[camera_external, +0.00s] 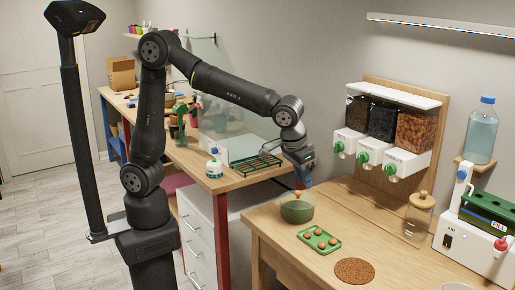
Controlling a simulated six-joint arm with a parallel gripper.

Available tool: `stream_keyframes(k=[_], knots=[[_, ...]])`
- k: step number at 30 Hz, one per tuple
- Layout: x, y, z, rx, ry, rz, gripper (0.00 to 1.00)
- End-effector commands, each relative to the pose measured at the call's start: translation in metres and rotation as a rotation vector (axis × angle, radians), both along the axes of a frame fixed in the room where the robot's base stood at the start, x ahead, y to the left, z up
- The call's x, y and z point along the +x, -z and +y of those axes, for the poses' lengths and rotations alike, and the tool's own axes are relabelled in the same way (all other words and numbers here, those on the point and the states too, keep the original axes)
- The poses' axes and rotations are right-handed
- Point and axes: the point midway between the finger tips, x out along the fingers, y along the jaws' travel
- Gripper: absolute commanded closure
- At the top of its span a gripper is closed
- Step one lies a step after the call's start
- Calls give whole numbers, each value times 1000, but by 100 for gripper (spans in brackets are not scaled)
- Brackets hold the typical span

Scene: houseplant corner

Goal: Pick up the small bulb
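Several small round brown bulbs (320,232) sit on a green tray (303,236) on the wooden table. They look much alike in size, so I cannot tell which one is the small bulb. My gripper (304,184) points down above the back right of a green bowl (296,212), up and behind the tray. Its fingertips are small and partly blurred, so I cannot tell whether it is open or shut. A small brown spot (297,194) shows at the bowl's rim near the fingers; I cannot tell whether it is a bulb.
A round cork mat (355,271) lies right of the tray. A glass jar with a cork lid (419,216) stands farther right, near a white device (470,240). Wall dispensers (383,152) hang behind the table. A green rack (256,166) lies on the other bench. The table's front left is clear.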

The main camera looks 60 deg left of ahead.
Motion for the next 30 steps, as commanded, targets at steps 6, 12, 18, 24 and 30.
stream_keyframes(k=[6, 12, 18, 24, 30], knots=[[-25, 16, -7, 5, 36, 6, 72], [-16, 53, -8, 9, 36, 10, 72], [-4, 95, -10, 9, 36, 9, 72], [4, 122, -12, 6, 36, 7, 72], [6, 134, -12, 6, 36, 7, 72]])
